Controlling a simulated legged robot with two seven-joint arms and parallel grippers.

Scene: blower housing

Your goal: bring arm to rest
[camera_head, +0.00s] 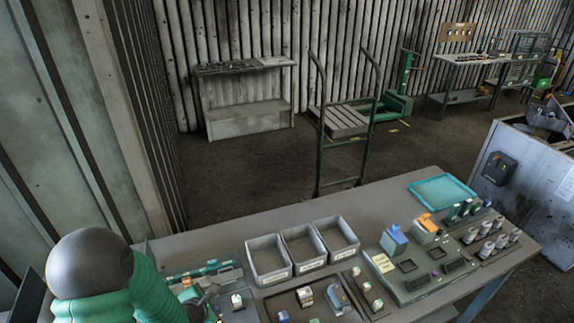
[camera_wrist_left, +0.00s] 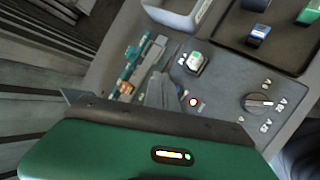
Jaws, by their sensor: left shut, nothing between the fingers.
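My left arm (camera_head: 95,280), with a dark rounded cap and green links, comes in at the lower left of the head view. My left gripper (camera_head: 208,295) is over the near left part of the workbench (camera_head: 215,235), by the green tool strip (camera_head: 205,272). It is shut and empty. In the left wrist view its grey fingers (camera_wrist_left: 165,92) show beyond the green housing, between the tool strip and a panel with a dial (camera_wrist_left: 260,104). Whether the fingers touch the bench is unclear. My right gripper is not in view.
Three grey bins (camera_head: 302,247) stand in a row on the bench. Right of them are a fixture with a blue block (camera_head: 394,240), an orange-topped part (camera_head: 427,226) and a teal tray (camera_head: 443,190). A corrugated wall (camera_head: 75,110) rises close on the left. A hand cart (camera_head: 342,122) stands behind the bench.

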